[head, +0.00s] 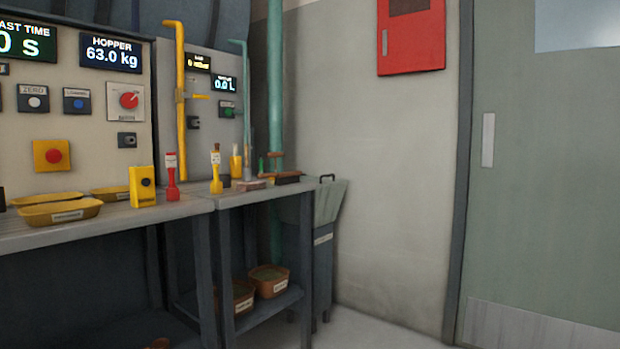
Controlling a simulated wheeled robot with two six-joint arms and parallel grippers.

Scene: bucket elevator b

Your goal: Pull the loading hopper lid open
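A grey bin-like hopper (328,205) stands on the floor against the wall, just past the right end of the workbench. Its upper part flares out, and a small dark handle (327,177) shows at its top edge. The bench hides much of its left side. I cannot tell for certain whether this is the loading hopper, or whether its lid is open or shut. A display reading "HOPPER 63.0 kg" (111,53) is on the panel at the left. Neither of my grippers is in view.
The workbench (160,212) runs along the left, with yellow trays (60,212), a yellow handheld box (142,186) and red and yellow tools on top. Brown tubs (268,281) sit on its lower shelf. A grey-green door (545,190) stands at the right. The floor before the wall is clear.

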